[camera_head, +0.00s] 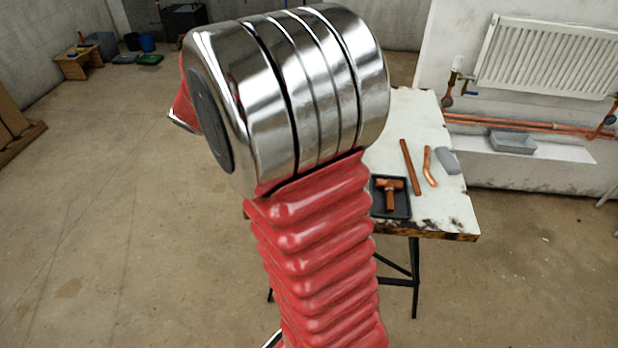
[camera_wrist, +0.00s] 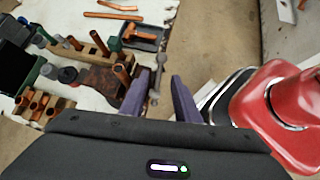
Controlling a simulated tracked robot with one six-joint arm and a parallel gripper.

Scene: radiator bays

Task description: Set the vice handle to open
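The vice (camera_wrist: 103,82) is a rusty brown block at the edge of the white bench in the wrist view. Its handle (camera_wrist: 158,79) is a thin grey metal bar with a rounded end, standing out past the bench edge. My gripper (camera_wrist: 167,80) has two purple fingers spread apart. The handle appears just beside the left finger, on the side facing the gap; I cannot tell whether they touch. The handle's lower end is partly hidden by the finger. In the head view my red and chrome arm hides the vice, the handle and my gripper.
The bench (camera_head: 432,205) holds a black tray (camera_head: 402,208) with a copper tee, copper pipes (camera_head: 410,167) and a grey item. A wooden block with copper pieces (camera_wrist: 38,105) and several small parts lie left of the vice. A radiator (camera_head: 545,55) hangs behind. The floor left is open.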

